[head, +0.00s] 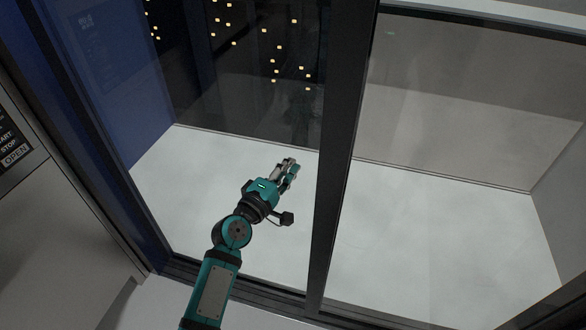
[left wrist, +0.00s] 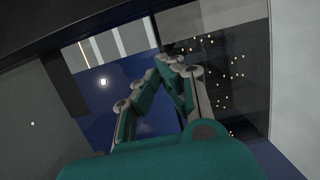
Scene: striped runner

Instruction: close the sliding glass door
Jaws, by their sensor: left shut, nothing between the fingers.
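The sliding glass door (head: 430,180) has a dark frame, with a thick dark upright (head: 339,170) near the middle of the head view. Clear glass lies to the right of this upright, with a pale floor and grey walls behind it. My left gripper (head: 290,167) is just left of the upright, apart from it in the picture, over the pale floor of the left bay. Its fingers are shut and empty; they also show close together in the left wrist view (left wrist: 176,66). I cannot tell its depth relative to the frame. My right gripper is not in view.
A dark bottom track (head: 255,293) runs below the bay. A blue wall (head: 120,90) and a dark left frame post bound it on the left. Small yellow lights (head: 275,62) show on the dark back.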

